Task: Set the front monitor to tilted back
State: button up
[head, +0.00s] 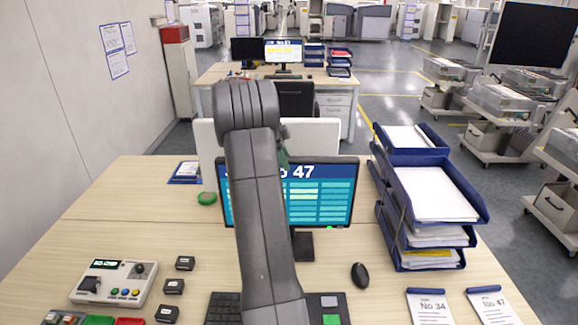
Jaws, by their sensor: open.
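The front monitor (323,203) stands on the near desk, with a dark frame and a blue-green screen reading "No 47". Its dark stand (303,247) shows below it. The screen looks close to upright; its exact tilt is hard to judge from here. My arm crosses in front of the screen and hides its left-middle part. A small part of my gripper (284,153) shows beside the arm, at the monitor's top edge. It is open, its fingers are mostly hidden, and I cannot tell whether it touches the monitor.
A white panel (326,136) stands behind the monitor. Stacked blue paper trays (473,216) stand close at its right. A mouse (360,275), a keyboard (222,309) and a control box (113,283) lie nearer. A green round object (207,198) is left of the monitor.

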jog(key=shift+p+x, duration=0.3)
jog(key=shift+x, duration=1.85)
jog(key=shift+c, duration=0.4)
grip_shut()
